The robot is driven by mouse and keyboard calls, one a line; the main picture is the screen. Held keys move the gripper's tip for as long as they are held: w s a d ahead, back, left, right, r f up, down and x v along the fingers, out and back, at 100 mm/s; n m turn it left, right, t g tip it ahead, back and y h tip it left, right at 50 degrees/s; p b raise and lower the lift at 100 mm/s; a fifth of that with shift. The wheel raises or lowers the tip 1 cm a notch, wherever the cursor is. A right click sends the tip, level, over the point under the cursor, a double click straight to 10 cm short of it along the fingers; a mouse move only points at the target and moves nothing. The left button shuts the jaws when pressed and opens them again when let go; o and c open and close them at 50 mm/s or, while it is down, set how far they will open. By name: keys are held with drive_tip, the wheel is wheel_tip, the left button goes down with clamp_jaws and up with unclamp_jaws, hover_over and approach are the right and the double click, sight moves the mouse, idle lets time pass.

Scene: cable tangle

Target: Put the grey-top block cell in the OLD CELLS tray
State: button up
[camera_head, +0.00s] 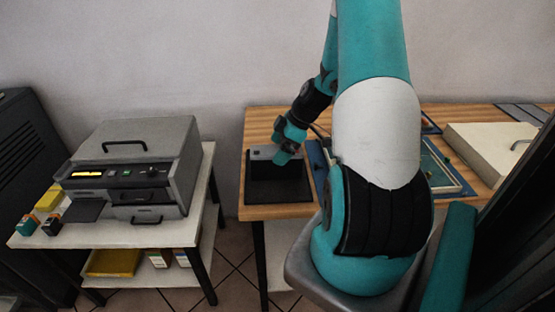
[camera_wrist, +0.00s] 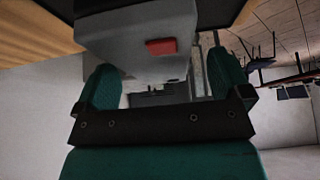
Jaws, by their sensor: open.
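My gripper (camera_head: 285,155) is over the back of a black flat tray or pad (camera_head: 278,191) at the left end of the wooden table. In the wrist view its two teal fingers (camera_wrist: 165,75) are open. A grey box-shaped body with a red patch (camera_wrist: 160,47) lies beyond and between them; contact cannot be told. A grey part (camera_head: 261,152) shows beside the gripper in the head view. Small blocks, one green and orange (camera_head: 27,224) and one dark (camera_head: 51,223), stand on the left trolley. No OLD CELLS label is readable, and I cannot single out the grey-top cell.
A grey machine (camera_head: 137,160) with a lit display fills most of the white trolley (camera_head: 120,236). A yellow tray (camera_head: 112,262) and small boxes sit on its lower shelf. A pale case (camera_head: 492,150) lies at the table's right. My arm hides the table's middle.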

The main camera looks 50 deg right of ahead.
sight(262, 166)
drive_tip(key=shift+x, duration=1.85)
drive_tip(key=shift+w+d, duration=0.1)
drive_tip(key=shift+w, duration=0.05)
clamp_jaws()
